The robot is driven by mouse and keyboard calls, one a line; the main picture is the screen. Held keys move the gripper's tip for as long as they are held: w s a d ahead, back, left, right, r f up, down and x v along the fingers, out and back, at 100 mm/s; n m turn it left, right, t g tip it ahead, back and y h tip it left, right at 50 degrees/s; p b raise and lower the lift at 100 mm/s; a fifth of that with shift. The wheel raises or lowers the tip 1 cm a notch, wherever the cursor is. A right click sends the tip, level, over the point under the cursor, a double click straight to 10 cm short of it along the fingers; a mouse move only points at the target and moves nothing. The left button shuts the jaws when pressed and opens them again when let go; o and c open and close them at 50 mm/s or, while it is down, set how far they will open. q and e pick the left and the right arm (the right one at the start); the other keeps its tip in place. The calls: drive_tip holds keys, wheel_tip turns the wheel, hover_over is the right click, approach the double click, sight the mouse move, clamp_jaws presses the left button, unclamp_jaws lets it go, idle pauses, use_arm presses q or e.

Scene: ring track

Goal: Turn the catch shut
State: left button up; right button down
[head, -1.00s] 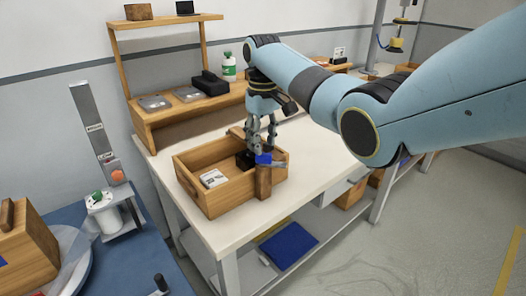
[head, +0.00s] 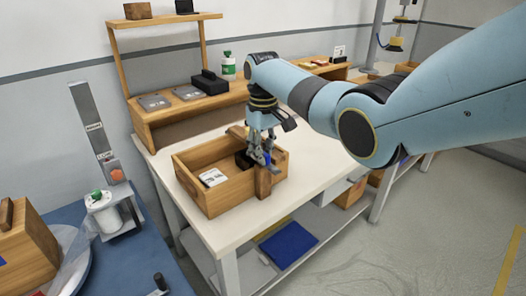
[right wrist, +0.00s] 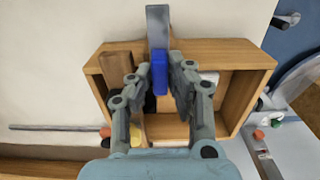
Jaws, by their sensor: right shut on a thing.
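The catch has a blue block (right wrist: 159,74) and a grey bar (right wrist: 158,27) in the right wrist view. It sits at the front right wall of an open wooden box (head: 212,202), by an upright wooden block (head: 263,184). My right gripper (head: 263,160) comes down from above and is shut on the blue block of the catch. In the right wrist view the fingers (right wrist: 160,68) stand on both sides of the block, and the grey bar reaches out past the box wall. In the head view the fingers hide most of the catch. My left gripper is in neither view.
A white-labelled item (head: 212,177) and a black item (head: 243,160) lie in the box. The box stands on a white table (head: 222,235) with free room to its right. A wooden shelf (head: 160,118) with a black case (head: 209,84) stands behind.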

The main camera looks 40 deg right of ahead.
idle(0.3)
drive_tip(key=n+p, duration=0.2)
drive_tip(key=n, duration=0.2)
drive_tip(key=shift+r, duration=0.1)
drive_tip(key=n+p, duration=0.2)
drive_tip(key=n, duration=0.7)
drive_tip(key=shift+n+p, duration=0.4)
drive_tip(key=shift+n, duration=2.2)
drive_tip(key=c, duration=1.3)
unclamp_jaws()
wheel_tip(320, 180, up, 12)
drive_tip(key=shift+f, duration=0.1)
